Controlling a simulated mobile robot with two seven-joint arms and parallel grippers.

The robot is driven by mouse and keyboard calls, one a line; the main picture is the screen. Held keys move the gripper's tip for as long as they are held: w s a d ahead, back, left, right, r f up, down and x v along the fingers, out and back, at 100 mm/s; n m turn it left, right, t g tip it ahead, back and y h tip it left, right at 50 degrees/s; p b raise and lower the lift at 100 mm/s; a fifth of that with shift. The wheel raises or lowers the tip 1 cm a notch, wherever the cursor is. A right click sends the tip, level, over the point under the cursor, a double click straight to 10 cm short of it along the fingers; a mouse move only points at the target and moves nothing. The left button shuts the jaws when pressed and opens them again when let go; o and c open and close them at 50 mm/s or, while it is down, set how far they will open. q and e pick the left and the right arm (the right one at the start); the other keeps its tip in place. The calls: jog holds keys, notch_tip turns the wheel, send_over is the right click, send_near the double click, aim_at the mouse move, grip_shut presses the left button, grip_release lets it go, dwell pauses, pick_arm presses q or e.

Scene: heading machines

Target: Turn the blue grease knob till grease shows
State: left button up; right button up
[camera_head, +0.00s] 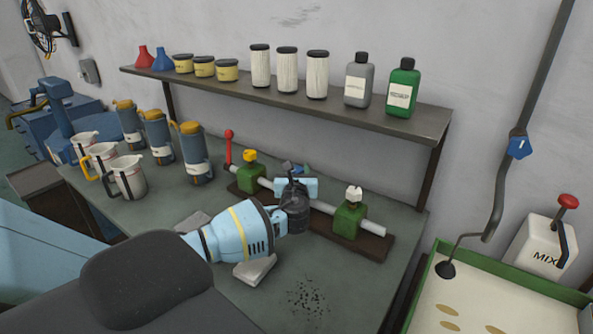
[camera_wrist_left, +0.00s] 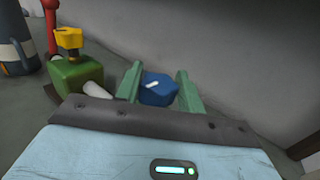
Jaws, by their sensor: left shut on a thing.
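The blue knob (camera_wrist_left: 158,88) has a pale mark on top and sits between the two green fingers of my left gripper (camera_wrist_left: 159,82) in the left wrist view. My left gripper (camera_head: 300,172) is shut on it. In the head view the gripper hides most of the blue knob and its block, in the middle of a grey pipe on a brown base (camera_head: 372,243). A green block with a yellow knob (camera_head: 250,156) stands left on this pipe, and one with a white knob (camera_head: 354,194) stands right. I see no clear grease. My right gripper is out of view.
A red-topped lever (camera_head: 229,140) stands at the pipe's left end. Several blue-grey canisters (camera_head: 194,155) and jugs (camera_head: 129,178) stand left on the bench. A shelf (camera_head: 280,90) with bottles runs behind. Dark specks (camera_head: 308,298) lie on the front bench.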

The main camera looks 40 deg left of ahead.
pick_arm(q)
jog(key=shift+r, duration=0.1)
jog(key=o, duration=1)
jog(key=shift+s, duration=0.1)
jog(key=v, duration=0.7)
jog(key=shift+s+d, duration=0.25)
